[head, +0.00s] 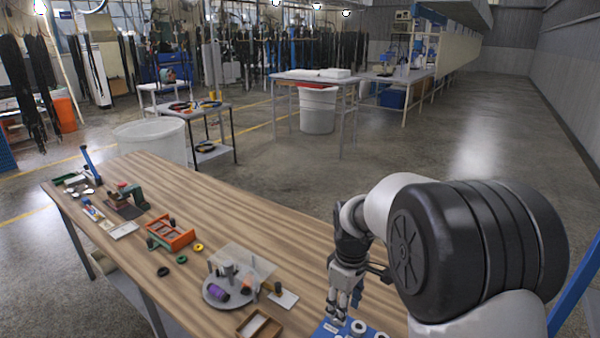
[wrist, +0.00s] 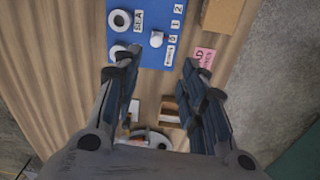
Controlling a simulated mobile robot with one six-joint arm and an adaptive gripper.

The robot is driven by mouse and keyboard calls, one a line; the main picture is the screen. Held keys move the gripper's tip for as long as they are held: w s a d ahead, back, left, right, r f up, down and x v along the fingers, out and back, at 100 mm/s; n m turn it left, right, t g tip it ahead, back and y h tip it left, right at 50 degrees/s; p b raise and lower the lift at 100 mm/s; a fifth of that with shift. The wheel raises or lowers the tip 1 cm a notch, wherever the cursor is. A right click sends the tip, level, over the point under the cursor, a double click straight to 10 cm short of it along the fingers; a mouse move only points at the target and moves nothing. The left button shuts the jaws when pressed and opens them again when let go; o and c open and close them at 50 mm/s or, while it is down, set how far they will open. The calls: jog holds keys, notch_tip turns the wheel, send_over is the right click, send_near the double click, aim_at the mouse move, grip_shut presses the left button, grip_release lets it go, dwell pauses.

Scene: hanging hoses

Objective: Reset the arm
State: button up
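My gripper (wrist: 158,75) is open in the wrist view, with its two dark fingers spread apart and nothing between them but table and part of a blue board. In the head view my gripper (head: 343,305) points down over the near right part of the wooden table (head: 190,215). My arm is bent, with its large black joint filling the right of the head view. The blue board (wrist: 147,45) carries white round pieces and printed labels, and it shows partly at the bottom edge of the head view (head: 328,331).
An orange box-like cart (head: 171,233), a round grey tray (head: 215,294) with a purple piece, and a small wooden box (head: 259,327) stand on the table. A pink label (wrist: 203,57) lies beside the blue board. Open floor (head: 440,150) lies beyond the table.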

jog(key=s+d+r+m+t, duration=0.15)
jog(key=s+r+m, duration=0.25)
jog(key=s+r, duration=0.5)
jog(key=s+d+r+m+t, duration=0.1)
jog(key=s+r+m+t, duration=0.15)
jog(key=s+r, duration=0.6)
jog(key=s+f+m, duration=0.3)
jog(key=s, duration=0.7)
jog(key=shift+s, duration=0.35)
dwell(1.0)
